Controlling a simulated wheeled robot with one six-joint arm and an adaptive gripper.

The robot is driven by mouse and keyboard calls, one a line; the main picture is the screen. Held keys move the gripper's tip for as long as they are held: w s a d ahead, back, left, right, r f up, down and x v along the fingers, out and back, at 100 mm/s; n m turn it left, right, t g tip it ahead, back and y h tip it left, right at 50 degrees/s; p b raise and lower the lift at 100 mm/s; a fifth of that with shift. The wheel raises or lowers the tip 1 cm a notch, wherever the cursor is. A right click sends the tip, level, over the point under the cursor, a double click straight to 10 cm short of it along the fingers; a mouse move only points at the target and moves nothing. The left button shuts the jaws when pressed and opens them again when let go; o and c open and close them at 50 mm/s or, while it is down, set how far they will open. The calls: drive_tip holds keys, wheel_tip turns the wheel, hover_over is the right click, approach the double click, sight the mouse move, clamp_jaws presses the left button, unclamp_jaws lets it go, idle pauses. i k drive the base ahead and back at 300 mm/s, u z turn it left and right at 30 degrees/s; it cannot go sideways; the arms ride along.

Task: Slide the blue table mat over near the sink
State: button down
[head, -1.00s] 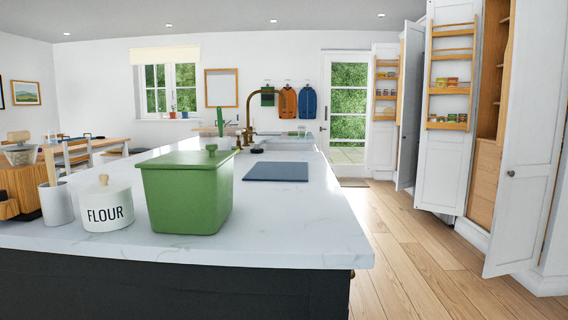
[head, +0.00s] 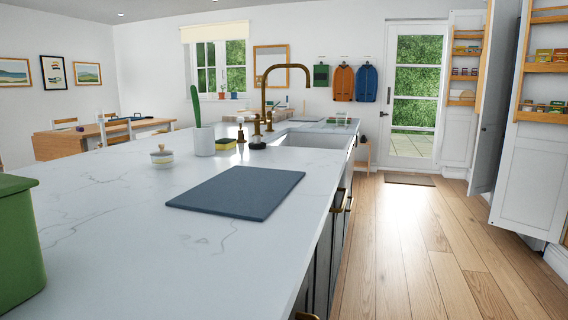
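The blue table mat (head: 237,189) lies flat on the white marble counter, close to its right edge. The sink (head: 318,140) is set into the same counter beyond the mat, with a tall brass faucet (head: 286,68) at its left. Bare counter shows between the mat and the sink. Nothing rests on the mat. My gripper is not in view.
A green lidded bin (head: 18,240) stands at the near left of the counter. A small jar (head: 162,156), a white pot with a cactus (head: 201,140), a yellow sponge (head: 226,144) and a dark round item (head: 257,144) stand beyond the mat. Wooden floor (head: 410,240) is clear at right.

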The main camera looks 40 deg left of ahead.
sight(243, 192)
drive_tip(key=i, duration=2.55)
drive_tip(key=u, duration=3.9)
